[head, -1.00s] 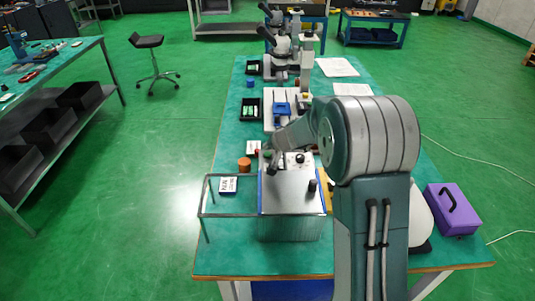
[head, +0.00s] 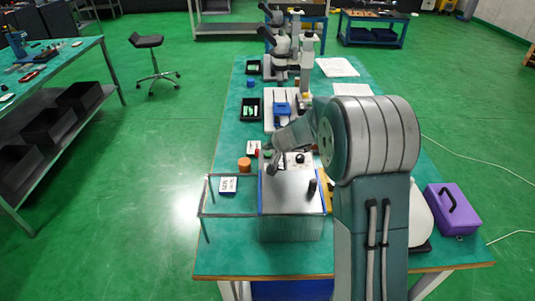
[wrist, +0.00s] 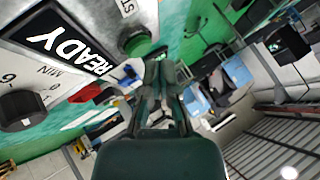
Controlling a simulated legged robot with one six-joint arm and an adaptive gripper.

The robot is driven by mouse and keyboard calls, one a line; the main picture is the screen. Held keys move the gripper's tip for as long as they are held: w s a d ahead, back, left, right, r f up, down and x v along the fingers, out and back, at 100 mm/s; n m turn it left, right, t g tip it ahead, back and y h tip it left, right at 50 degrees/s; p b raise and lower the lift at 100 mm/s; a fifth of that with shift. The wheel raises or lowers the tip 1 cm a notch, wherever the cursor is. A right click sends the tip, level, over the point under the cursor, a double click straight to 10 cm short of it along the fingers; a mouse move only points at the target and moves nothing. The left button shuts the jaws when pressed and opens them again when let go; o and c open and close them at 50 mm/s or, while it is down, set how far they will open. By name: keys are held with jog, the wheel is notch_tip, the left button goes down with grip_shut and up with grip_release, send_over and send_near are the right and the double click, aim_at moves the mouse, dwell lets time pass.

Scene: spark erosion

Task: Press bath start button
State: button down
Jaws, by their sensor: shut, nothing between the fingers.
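The metal bath unit (head: 291,188) stands on the green-topped bench in the head view. In the head view my gripper (head: 271,166) is small and dark at the unit's far left part.
A wire frame (head: 222,215) stands left of the unit. An orange pot (head: 244,164) and a white label card (head: 228,185) are near it. Microscopes (head: 280,45) stand farther along the bench. A purple case (head: 452,208) lies at the right edge.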

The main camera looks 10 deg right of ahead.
aim_at(268, 154)
jog(key=shift+f, duration=0.15)
jog(key=shift+f, duration=0.2)
jog(key=shift+s+f, duration=0.1)
jog(key=shift+f, duration=0.4)
dwell(0.8)
jog(key=shift+r, duration=0.9)
jog(key=shift+r, duration=0.1)
jog(key=shift+r, duration=2.45)
